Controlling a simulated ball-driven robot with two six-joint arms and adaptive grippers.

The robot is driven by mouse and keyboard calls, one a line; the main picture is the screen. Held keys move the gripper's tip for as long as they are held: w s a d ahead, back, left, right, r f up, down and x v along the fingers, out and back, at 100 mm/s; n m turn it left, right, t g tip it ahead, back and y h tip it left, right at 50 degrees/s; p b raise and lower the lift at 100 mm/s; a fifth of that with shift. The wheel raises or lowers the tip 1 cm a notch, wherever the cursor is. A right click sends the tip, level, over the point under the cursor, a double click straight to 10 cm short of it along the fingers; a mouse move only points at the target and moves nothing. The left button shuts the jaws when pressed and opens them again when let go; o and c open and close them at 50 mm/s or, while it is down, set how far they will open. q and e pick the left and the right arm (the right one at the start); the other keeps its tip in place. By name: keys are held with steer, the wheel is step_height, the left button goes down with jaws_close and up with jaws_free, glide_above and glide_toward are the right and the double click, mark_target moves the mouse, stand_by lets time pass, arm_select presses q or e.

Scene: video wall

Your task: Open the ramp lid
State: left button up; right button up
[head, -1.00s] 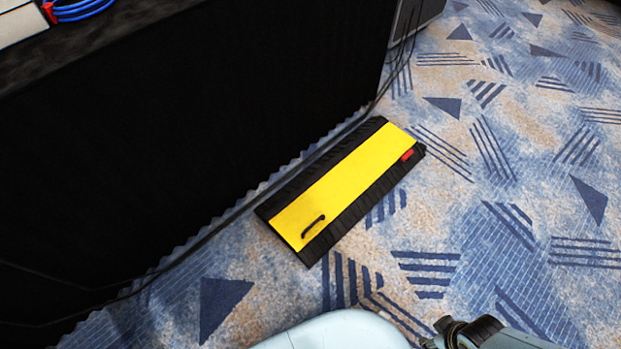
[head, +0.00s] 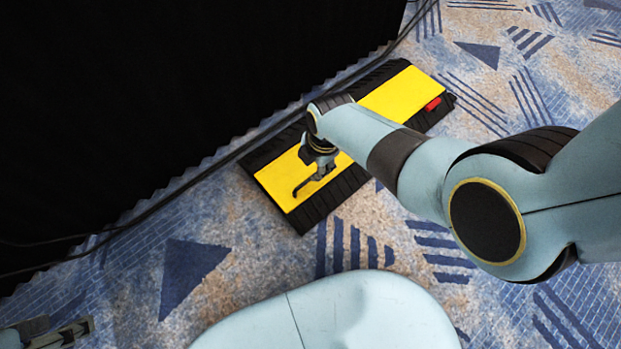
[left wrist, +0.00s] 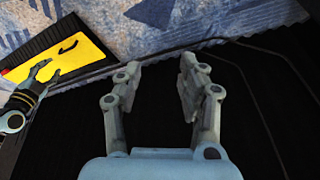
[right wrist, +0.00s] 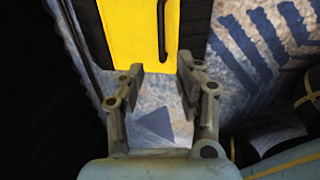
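The ramp is a black cable ramp (head: 319,208) on the carpet with a yellow lid (head: 402,92). A black bar handle (right wrist: 163,32) sits near one end of the lid; it also shows in the left wrist view (left wrist: 68,47). My right gripper (right wrist: 159,72) is open, with the handle ahead of its fingers in the right wrist view, apparently not between them. In the head view it hovers over the lid's near end and partly covers it. My left gripper (left wrist: 160,72) is open and empty, at the lower left of the head view (head: 70,332), well away from the ramp.
A black draped wall (head: 150,100) stands along the ramp's far side. Dark cables (head: 215,175) run along its foot beside the ramp. A red label (head: 433,104) marks the ramp's other end. Carpet on the near side is free.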

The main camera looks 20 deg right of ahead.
steer(key=b, duration=0.4)
glide_above(308, 180)
steer(key=s, duration=0.1)
steer(key=f, duration=0.5)
steer(key=shift+s+d+f, duration=0.15)
steer(key=shift+d+f, duration=0.1)
steer(key=shift+f+b, duration=0.65)
steer(key=shift+f, duration=0.3)
steer(key=shift+w+a+f+b, duration=0.1)
steer(key=shift+w+f+b, duration=0.25)
steer(key=shift+f+b, duration=0.45)
arm_select(q)
steer(key=shift+w+d+f+m+t+h, duration=0.15)
steer(key=shift+w+f+t, duration=0.55)
steer(key=shift+t, duration=0.95)
steer(key=shift+w+d+f+m+t+h, duration=0.1)
steer(key=shift+w+d+f+t, duration=0.25)
steer(key=shift+f+t, duration=0.95)
steer(key=shift+w+d+f+m+t+h, duration=0.15)
steer(key=shift+w+f+t, duration=0.4)
steer(key=shift+t, duration=1.5)
arm_select(e)
steer(key=shift+w+f, duration=0.15)
steer(key=shift+f, duration=0.25)
arm_select(q)
steer(key=shift+w+r, duration=0.15)
steer(key=shift+r, duration=0.1)
arm_select(e)
jaws_close()
